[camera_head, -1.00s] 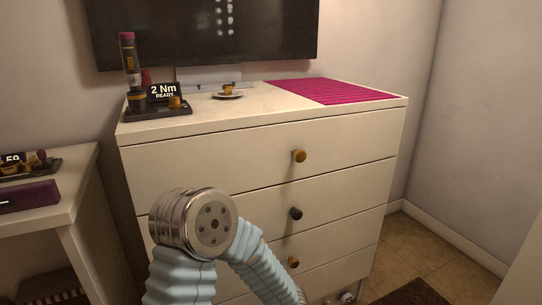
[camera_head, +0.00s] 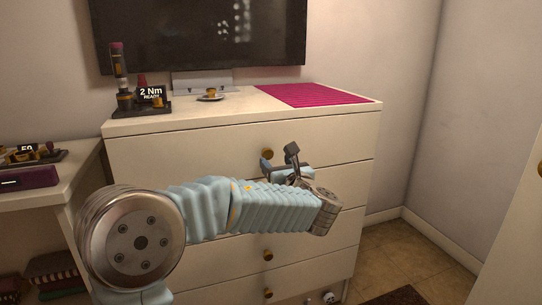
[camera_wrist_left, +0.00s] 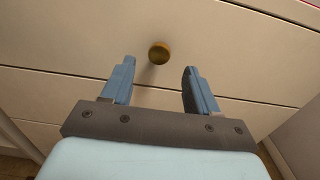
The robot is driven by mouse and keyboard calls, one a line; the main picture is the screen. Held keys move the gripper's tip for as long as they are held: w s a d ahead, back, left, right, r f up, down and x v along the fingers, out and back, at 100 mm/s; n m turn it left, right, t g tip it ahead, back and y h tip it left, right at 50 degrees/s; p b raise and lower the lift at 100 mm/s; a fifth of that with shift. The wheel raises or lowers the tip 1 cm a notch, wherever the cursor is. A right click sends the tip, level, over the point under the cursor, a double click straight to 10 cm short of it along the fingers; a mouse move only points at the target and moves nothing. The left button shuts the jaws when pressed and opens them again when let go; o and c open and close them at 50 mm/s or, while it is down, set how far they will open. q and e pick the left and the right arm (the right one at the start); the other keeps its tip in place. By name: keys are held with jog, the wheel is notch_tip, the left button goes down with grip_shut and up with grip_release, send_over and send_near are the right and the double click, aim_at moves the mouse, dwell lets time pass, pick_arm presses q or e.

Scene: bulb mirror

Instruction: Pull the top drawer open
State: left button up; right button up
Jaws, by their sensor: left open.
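The top drawer (camera_head: 180,160) of the cream dresser is shut, its front flush with the dresser. Its round brass knob (camera_head: 267,153) shows just past my left gripper (camera_head: 279,159). In the left wrist view the knob (camera_wrist_left: 159,53) lies between the lines of the two blue fingers, at about their tips. The left gripper (camera_wrist_left: 159,68) is open, with a gap on both sides of the knob, and holds nothing. My left arm crosses in front of the drawers below and hides part of them. My right gripper is out of view.
The dresser top (camera_head: 215,110) holds a dark tool tray (camera_head: 140,111), a small saucer (camera_head: 210,98) and a magenta mat (camera_head: 318,95). A wall screen (camera_head: 200,35) hangs behind. A side table (camera_head: 50,192) stands at left. Tiled floor (camera_head: 390,250) is free at right.

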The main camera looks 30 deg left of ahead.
aim_at(269, 154)
pick_arm(q)
jog(key=x, duration=0.5)
jog(key=shift+w+a, duration=0.15)
jog(key=shift+a, duration=0.05)
grip_shut()
